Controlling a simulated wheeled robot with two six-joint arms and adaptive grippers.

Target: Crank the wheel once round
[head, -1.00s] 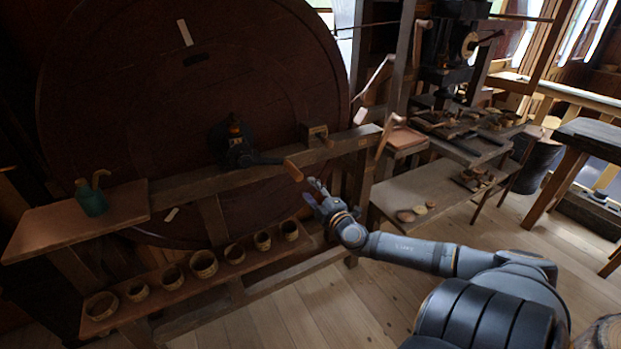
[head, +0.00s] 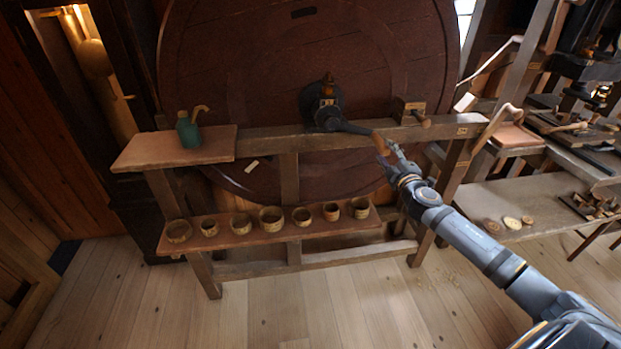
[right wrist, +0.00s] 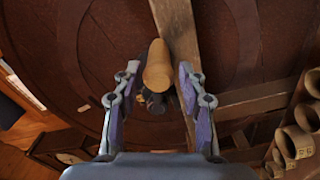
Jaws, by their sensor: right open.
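The big dark red-brown wooden wheel (head: 240,75) stands upright behind a timber frame in the head view, and fills the back of the right wrist view (right wrist: 225,50). My right gripper (head: 391,152) is at this handle. In the right wrist view, the open fingers (right wrist: 158,72) stand on either side of the wooden handle (right wrist: 158,62), with gaps visible; it is not gripped. My left gripper is in neither view.
A shelf (head: 215,150) with a green bottle (head: 188,130) juts out at left. Several small wooden cups stand on a low plank (head: 330,228) below the wheel. A bench (head: 545,203) stands at right. The floor (head: 330,300) in front is clear.

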